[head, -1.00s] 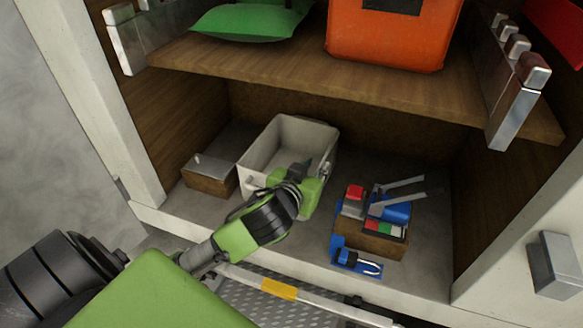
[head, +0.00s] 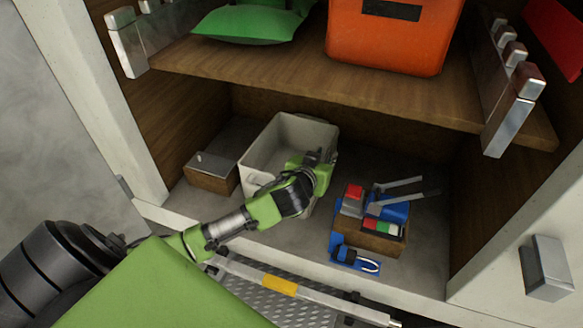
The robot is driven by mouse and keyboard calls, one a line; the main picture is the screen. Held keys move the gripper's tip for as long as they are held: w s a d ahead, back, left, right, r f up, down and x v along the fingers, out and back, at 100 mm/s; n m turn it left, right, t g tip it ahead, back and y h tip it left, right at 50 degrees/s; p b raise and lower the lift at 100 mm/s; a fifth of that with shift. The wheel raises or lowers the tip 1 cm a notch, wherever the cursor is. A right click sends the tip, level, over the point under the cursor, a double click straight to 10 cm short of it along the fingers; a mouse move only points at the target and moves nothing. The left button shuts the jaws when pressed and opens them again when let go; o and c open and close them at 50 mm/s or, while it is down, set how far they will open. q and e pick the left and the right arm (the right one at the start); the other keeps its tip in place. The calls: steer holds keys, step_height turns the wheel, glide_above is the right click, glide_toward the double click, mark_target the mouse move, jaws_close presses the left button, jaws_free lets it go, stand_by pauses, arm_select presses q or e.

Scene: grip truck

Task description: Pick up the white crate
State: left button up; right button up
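The white crate (head: 264,147) stands upright on the floor of the compartment, under the wooden shelf. It looks empty where I can see inside. My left gripper (head: 322,158) is at the crate's right side, over or against its rim. Its fingers are small and partly hidden, so I cannot tell whether they are open or closed on the rim. My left wrist and forearm cover the crate's front right part. My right gripper is not in view.
A small wooden box with a metal lid (head: 211,171) stands close left of the crate. A wooden tool box (head: 367,234) with blue, red and metal tools stands to the right. The wooden shelf (head: 300,82) above holds an orange container (head: 393,42) and a green bag (head: 250,24).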

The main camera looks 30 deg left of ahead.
arm_select(q)
jaws_close()
steer(key=shift+r, duration=0.15)
